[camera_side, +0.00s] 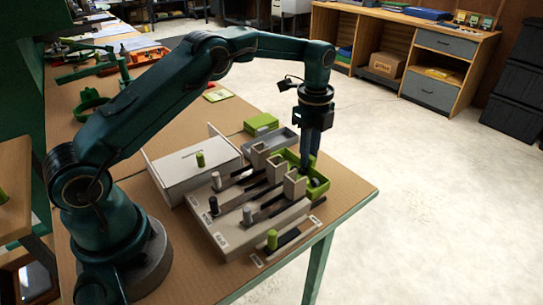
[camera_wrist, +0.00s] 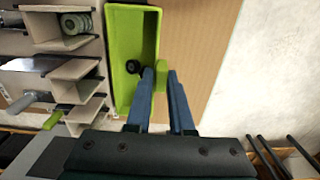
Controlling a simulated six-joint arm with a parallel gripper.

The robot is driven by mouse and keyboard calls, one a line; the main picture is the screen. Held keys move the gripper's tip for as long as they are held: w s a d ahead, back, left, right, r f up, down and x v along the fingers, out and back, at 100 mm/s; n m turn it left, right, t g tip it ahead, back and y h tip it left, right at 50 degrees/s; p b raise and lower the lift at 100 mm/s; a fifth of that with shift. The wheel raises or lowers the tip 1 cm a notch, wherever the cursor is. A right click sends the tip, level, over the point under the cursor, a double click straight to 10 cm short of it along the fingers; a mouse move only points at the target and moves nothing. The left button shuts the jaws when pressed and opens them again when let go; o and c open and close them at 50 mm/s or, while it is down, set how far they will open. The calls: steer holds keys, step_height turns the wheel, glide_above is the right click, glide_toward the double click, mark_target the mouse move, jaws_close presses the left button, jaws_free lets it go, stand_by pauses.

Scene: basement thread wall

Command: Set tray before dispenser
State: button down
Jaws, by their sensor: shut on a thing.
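The dispenser (camera_side: 240,213) is a pale block with several sloping lanes, dark sliders and knobs, and upright square chutes at its far right side. A bright green tray (camera_side: 319,188) sits at the chute end. In the wrist view the tray (camera_wrist: 121,20) lies alongside the chute mouths (camera_wrist: 72,68), with a small dark round item (camera_wrist: 133,67) inside. My gripper (camera_wrist: 163,85) is shut on a green tab at the tray's right wall. In the side view my gripper (camera_side: 307,168) points down at the tray and hides part of it. I cannot tell whether the tray touches the table.
A grey tray (camera_side: 284,140) and a green box (camera_side: 261,123) stand behind the dispenser. A pale box with a green knob (camera_side: 190,174) stands at its left. The table's right edge (camera_side: 355,203) is close to the tray, with bare table between.

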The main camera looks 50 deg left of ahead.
steer(key=shift+r, duration=1.85)
